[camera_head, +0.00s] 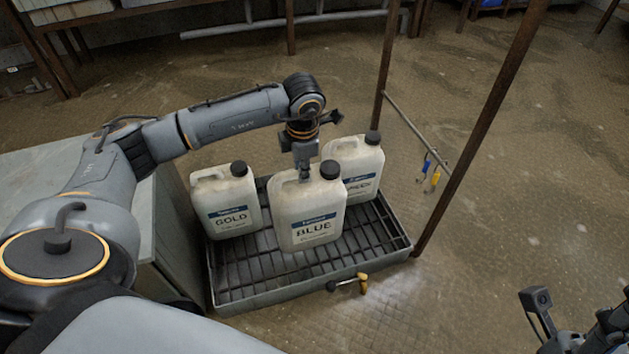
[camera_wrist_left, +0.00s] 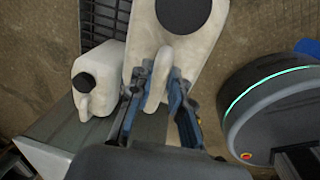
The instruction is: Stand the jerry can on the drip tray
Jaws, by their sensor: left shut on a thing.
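A white jerry can labelled BLUE (camera_head: 311,213) is upright over the drip tray (camera_head: 311,292); I cannot tell whether its base touches the grate. My left gripper (camera_head: 303,175) is shut on its handle, and the wrist view shows the fingers (camera_wrist_left: 158,105) on both sides of the handle, beside the black cap (camera_wrist_left: 183,12). A jerry can labelled GOLD (camera_head: 229,207) stands on the tray to the left. A third can (camera_head: 362,168) stands behind to the right, its label partly hidden. Part of my right arm's end (camera_head: 590,325) shows at bottom right; its fingers are unclear.
A grey cabinet (camera_head: 60,165) borders the tray on the left. A rusty post (camera_head: 480,130) rises at the tray's right corner. A tap (camera_head: 348,284) with a yellow handle sits at the tray's front. Bare grate shows in front of and to the right of the BLUE can.

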